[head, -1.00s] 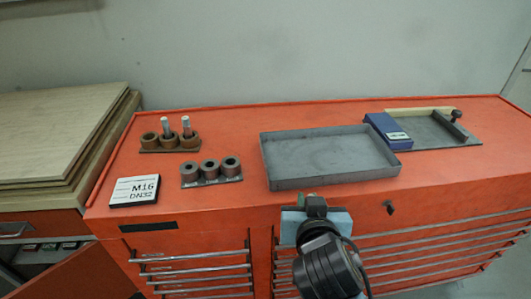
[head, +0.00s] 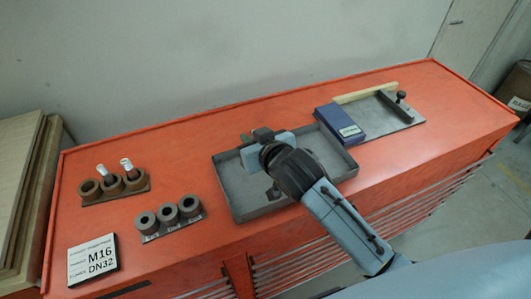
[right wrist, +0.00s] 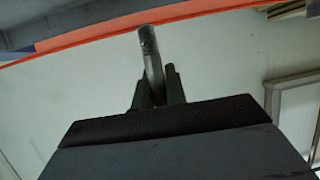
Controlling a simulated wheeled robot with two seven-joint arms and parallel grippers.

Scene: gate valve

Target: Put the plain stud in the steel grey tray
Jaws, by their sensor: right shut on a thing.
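The steel grey tray (head: 233,201) lies on the orange bench top, a shallow open box with low walls. My right gripper (head: 262,137) is above its far left part, and my arm hides much of the tray's middle and front. In the right wrist view the gripper (right wrist: 158,92) is shut on a grey metal stud (right wrist: 151,58), which sticks out tilted beyond the fingertips. The stud is hardly visible in the head view; I cannot tell whether it touches the tray. My left gripper is not in view.
A rack of brown cups (head: 110,187) holds two upright pale-topped studs. In front stand several grey sleeves (head: 168,214) on a plate and an M16 DN32 sign (head: 93,260). Right of the tray are a blue box (head: 340,124) and a fixture plate (head: 402,112).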

